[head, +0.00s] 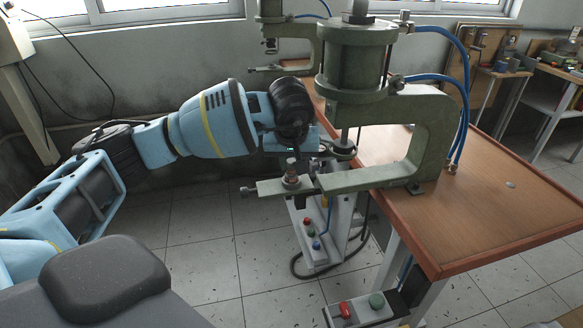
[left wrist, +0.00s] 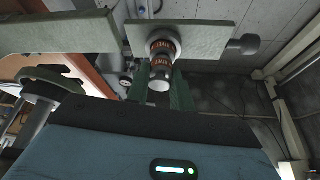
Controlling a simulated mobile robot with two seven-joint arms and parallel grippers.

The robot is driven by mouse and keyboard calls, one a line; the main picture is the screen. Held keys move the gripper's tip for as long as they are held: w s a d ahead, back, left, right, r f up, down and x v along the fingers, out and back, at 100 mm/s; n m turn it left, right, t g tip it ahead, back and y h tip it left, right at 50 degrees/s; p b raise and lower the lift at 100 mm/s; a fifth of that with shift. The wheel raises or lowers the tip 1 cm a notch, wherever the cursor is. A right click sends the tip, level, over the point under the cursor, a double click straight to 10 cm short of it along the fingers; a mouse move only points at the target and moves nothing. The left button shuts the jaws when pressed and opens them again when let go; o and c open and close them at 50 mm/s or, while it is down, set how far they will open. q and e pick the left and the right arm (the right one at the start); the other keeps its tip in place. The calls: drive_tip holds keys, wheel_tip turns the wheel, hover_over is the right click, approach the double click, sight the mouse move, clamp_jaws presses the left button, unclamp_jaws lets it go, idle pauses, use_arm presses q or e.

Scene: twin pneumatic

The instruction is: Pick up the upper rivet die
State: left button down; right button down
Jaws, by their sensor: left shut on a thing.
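My left gripper (left wrist: 161,86) is at the near press (head: 425,125), just above its lower arm. In the left wrist view its two dark green fingers are shut around a small pale-ended cylinder, the upper rivet die (left wrist: 160,82). In that view a metal die with an orange lettered band (left wrist: 160,47) stands on a flat plate (left wrist: 205,35), lined up with the held one. The plate also shows in the head view (head: 262,187), with a metal die (head: 291,174) upright on it. In the head view the fingertips and the held die are hard to make out. My right gripper is not in view.
The near press stands on a wooden table (head: 470,215), with blue hoses (head: 463,70) at its right. A second press (head: 290,35) stands behind. Floor at left is clear.

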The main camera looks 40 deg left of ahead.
sight(291, 161)
use_arm(q)
drive_tip(key=shift+r, duration=0.15)
